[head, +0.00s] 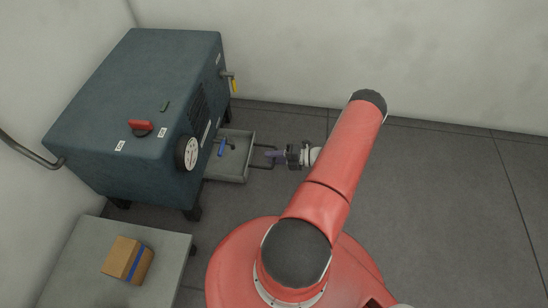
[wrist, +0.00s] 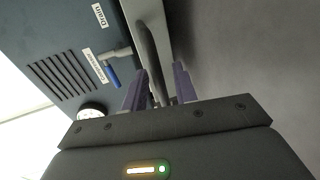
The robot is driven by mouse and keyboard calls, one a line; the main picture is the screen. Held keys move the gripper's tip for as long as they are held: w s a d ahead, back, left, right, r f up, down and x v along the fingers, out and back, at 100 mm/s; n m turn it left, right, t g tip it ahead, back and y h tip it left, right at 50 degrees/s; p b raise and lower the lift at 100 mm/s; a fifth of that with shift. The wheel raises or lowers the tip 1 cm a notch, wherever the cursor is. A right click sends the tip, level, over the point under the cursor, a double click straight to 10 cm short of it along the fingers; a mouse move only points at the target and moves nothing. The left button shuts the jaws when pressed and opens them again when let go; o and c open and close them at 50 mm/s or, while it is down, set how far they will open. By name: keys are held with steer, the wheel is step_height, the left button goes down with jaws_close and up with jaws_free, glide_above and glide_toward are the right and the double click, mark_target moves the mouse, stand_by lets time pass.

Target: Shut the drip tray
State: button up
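The drip tray (head: 228,168) is a shallow grey tray pulled out from the lower side of the dark teal machine (head: 140,85). Its bar handle (head: 268,147) faces my gripper (head: 273,157). In the wrist view the handle (wrist: 150,55) runs lengthwise between the two purple fingers of my gripper (wrist: 160,75). The fingers stand apart, with gaps showing beside the bar, so I see no grip on it. The tray itself (wrist: 142,12) shows only partly at the top of the wrist view.
A blue-handled drain valve (head: 221,147) sits over the tray; it also shows in the wrist view (wrist: 112,76). A gauge (head: 187,153) and red knob (head: 141,126) are on the machine. A box (head: 122,258) lies on a grey table (head: 70,265). Floor at right is clear.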

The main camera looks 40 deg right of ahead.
mark_target(240, 159)
jaws_close()
steer(key=r+x, duration=0.1)
steer(key=x, duration=0.7)
steer(key=r+x, duration=0.1)
steer(key=x, duration=0.4)
steer(key=shift+w+a+r+b, duration=0.1)
steer(key=shift+w+r+b, duration=0.25)
steer(key=shift+b, duration=0.05)
jaws_free()
steer(key=shift+a, duration=0.15)
